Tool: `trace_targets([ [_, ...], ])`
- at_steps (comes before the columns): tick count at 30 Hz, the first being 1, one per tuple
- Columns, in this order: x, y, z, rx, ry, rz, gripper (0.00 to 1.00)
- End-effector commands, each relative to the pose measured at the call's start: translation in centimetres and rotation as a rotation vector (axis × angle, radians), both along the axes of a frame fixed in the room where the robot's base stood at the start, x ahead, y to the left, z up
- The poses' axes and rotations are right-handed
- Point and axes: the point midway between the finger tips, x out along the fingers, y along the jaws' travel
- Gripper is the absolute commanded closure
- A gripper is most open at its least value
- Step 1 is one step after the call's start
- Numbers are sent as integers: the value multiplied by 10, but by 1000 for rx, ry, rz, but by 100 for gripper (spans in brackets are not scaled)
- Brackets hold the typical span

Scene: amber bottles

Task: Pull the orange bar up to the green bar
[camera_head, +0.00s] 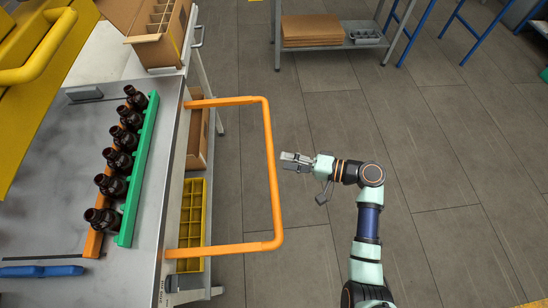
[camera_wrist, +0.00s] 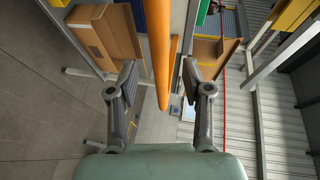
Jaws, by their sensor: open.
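An orange U-shaped bar (camera_head: 273,180) sticks out to the right from the metal table's edge. A green bar (camera_head: 138,170) lies along the right side of a row of several dark amber bottles (camera_head: 118,160). My gripper (camera_head: 286,161) is open just right of the U-shaped bar's long side, apparently with a small gap. In the wrist view, the orange bar (camera_wrist: 159,45) shows ahead between the open fingers (camera_wrist: 160,82).
The metal table (camera_head: 60,220) carries a blue-handled tool (camera_head: 42,270). Cardboard boxes (camera_head: 160,50) and a yellow crate (camera_head: 192,215) stand by the table's right side. A shelf with flat cardboard (camera_head: 310,30) stands at the back. The floor around my arm is clear.

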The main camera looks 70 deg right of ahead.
Motion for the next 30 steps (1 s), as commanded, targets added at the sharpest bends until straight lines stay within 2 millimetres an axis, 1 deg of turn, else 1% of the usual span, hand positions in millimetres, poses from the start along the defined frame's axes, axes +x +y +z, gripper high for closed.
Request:
trace_targets([
  [1,-14,-2,2,-1,0,-6,50],
  [3,-29,-2,5,-1,1,-5,50],
  [6,-46,-3,9,-2,0,-4,50],
  [9,-55,-3,10,-1,0,-2,50],
  [12,-58,-2,11,-1,0,0,50],
  [30,-58,-2,11,-1,0,1,50],
])
